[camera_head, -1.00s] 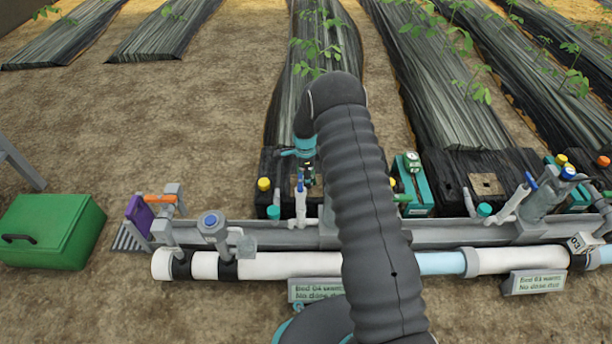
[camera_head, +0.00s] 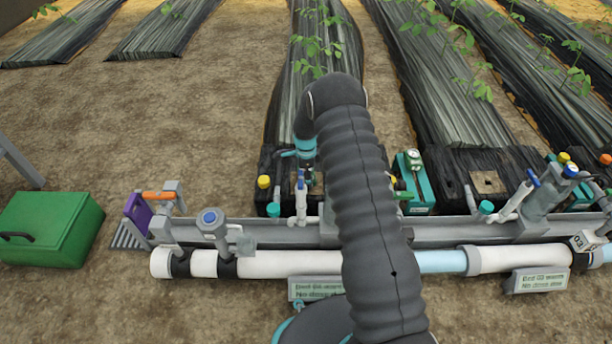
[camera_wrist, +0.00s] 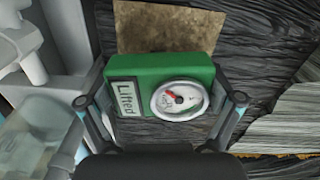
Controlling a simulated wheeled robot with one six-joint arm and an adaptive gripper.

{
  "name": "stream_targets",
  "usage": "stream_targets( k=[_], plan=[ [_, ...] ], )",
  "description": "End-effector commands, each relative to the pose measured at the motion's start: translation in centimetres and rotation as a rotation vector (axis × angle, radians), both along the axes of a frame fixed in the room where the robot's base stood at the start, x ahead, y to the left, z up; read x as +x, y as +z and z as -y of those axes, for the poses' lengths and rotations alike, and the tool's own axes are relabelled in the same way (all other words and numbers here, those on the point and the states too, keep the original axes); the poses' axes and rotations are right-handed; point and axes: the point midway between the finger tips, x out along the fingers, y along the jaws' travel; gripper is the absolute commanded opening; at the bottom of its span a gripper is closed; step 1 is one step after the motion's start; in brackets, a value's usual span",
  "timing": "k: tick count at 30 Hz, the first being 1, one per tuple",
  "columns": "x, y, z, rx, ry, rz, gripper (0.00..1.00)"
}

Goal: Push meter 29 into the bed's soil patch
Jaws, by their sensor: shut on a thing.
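In the wrist view, a green box-shaped meter (camera_wrist: 137,73) with a white round dial and a label reading "Lifted" sits between the two fingers of my gripper (camera_wrist: 161,101). The fingers are shut on its sides. No number 29 is readable on it. A brown soil patch (camera_wrist: 170,28) in the black bed cover shows just beyond the meter; I cannot tell whether they touch. In the head view my gripper (camera_head: 306,168) is over the near end of the middle bed, and my arm hides most of it and the meter.
A similar green meter (camera_head: 413,161) stands on a teal holder right of my arm. Another soil patch (camera_head: 488,183) shows in the right bed. White valves (camera_head: 301,199) and a grey pipe rail (camera_head: 285,236) run in front. A green box (camera_head: 60,228) stands at left.

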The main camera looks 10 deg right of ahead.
Motion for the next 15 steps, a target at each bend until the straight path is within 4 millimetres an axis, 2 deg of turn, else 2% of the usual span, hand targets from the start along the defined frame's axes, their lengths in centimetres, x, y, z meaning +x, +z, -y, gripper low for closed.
stream_targets(
  k=[15],
  plan=[
    [0.0, -1.4, 0.0, 0.000, 0.000, 0.000, 0.53]
  ],
)
